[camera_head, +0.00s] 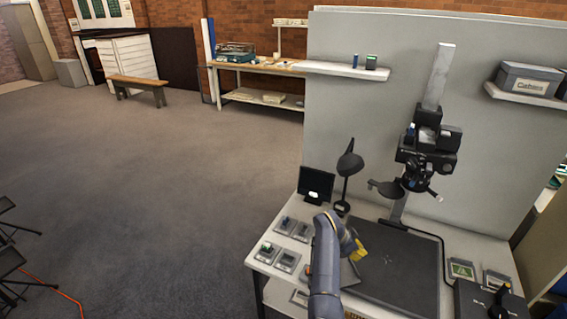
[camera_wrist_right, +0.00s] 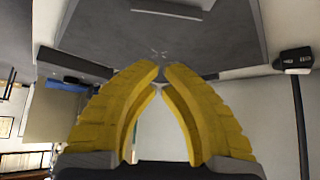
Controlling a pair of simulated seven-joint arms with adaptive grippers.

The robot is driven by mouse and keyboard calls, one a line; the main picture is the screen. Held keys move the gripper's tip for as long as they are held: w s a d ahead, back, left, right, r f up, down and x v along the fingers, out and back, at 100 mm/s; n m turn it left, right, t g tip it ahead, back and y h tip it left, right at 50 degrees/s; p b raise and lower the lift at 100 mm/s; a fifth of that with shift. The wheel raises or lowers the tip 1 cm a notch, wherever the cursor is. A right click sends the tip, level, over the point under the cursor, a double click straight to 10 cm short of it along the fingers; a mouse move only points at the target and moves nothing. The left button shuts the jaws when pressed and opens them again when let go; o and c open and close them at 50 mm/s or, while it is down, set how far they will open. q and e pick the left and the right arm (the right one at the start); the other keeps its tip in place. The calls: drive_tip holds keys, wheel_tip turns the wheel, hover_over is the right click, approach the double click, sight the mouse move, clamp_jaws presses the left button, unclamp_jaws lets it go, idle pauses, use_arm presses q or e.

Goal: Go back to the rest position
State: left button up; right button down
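My right arm rises from the bottom middle of the head view over the workbench. Its yellow right gripper (camera_head: 360,250) is above the left part of the dark mat (camera_head: 400,270). In the right wrist view the two yellow fingers of the right gripper (camera_wrist_right: 161,68) curve in until their tips almost meet, with nothing seen between them. The mat, with a small cross mark (camera_wrist_right: 160,51), is beyond the tips. My left gripper is not in view.
A column with a camera head (camera_head: 428,155) stands behind the mat. A black lamp (camera_head: 349,165) and small monitor (camera_head: 316,185) are at the back left. Several small trays (camera_head: 287,261) lie left; a black box (camera_head: 490,300) stands front right. Open floor lies left.

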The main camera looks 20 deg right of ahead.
drive_tip(key=s+d+n+t+h, duration=0.2)
drive_tip(key=s+n+t, duration=0.1)
drive_tip(key=s+n, duration=0.8)
drive_tip(key=s+a+r+n+t+y, duration=0.2)
drive_tip(key=s+a+r+n+y, duration=0.1)
drive_tip(key=s+a+n, duration=0.6)
drive_tip(key=s+a+r+n+t+y, duration=0.25)
drive_tip(key=s+a+n, duration=0.35)
drive_tip(key=s, duration=0.5)
drive_tip(key=s+a+f+g+y, duration=0.1)
drive_tip(key=a+f, duration=0.1)
drive_tip(key=f, duration=0.9)
drive_tip(key=s+a+f+m+g+y, duration=0.1)
drive_tip(key=a+f, duration=0.1)
drive_tip(key=f, duration=0.9)
drive_tip(key=s+a+f+g+y, duration=0.1)
drive_tip(key=s+a+f, duration=0.15)
drive_tip(key=f, duration=0.85)
drive_tip(key=s+f+m+g+y, duration=0.1)
drive_tip(key=s+f+m+g, duration=0.2)
drive_tip(key=s+f, duration=1.5)
drive_tip(key=shift+s+f, duration=0.25)
drive_tip(key=shift+s, duration=0.8)
